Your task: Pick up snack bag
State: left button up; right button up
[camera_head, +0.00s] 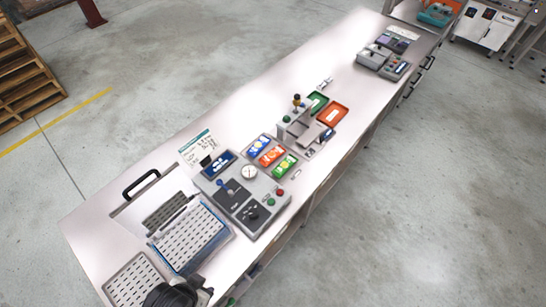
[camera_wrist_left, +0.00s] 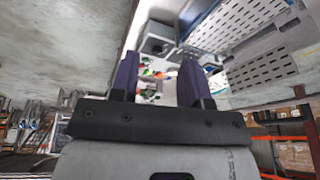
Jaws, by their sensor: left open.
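Three small snack bags lie in a row on the long white counter in the head view: a blue one (camera_head: 259,147), an orange-red one (camera_head: 271,156) and a green one (camera_head: 285,167). A darker blue packet (camera_head: 219,164) lies at the back of the grey weighing machine (camera_head: 265,208), left of the row. My left gripper (camera_wrist_left: 159,72) is open and empty in the left wrist view, its two dark fingers apart. Small coloured items show between and beyond the fingers, too small to tell apart. In the head view a dark part of my left arm is at the bottom edge, far from the bags.
Perforated metal trays (camera_head: 133,281) and a blue-edged perforated plate (camera_head: 190,236) cover the counter's near end. A grey device (camera_head: 298,126), a green tray (camera_head: 317,102) and an orange tray (camera_head: 335,113) stand beyond the bags. The counter (camera_head: 285,75) behind them is largely clear.

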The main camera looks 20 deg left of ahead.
pick_arm(q)
jog(key=o, duration=0.6)
jog(key=shift+d, duration=0.2)
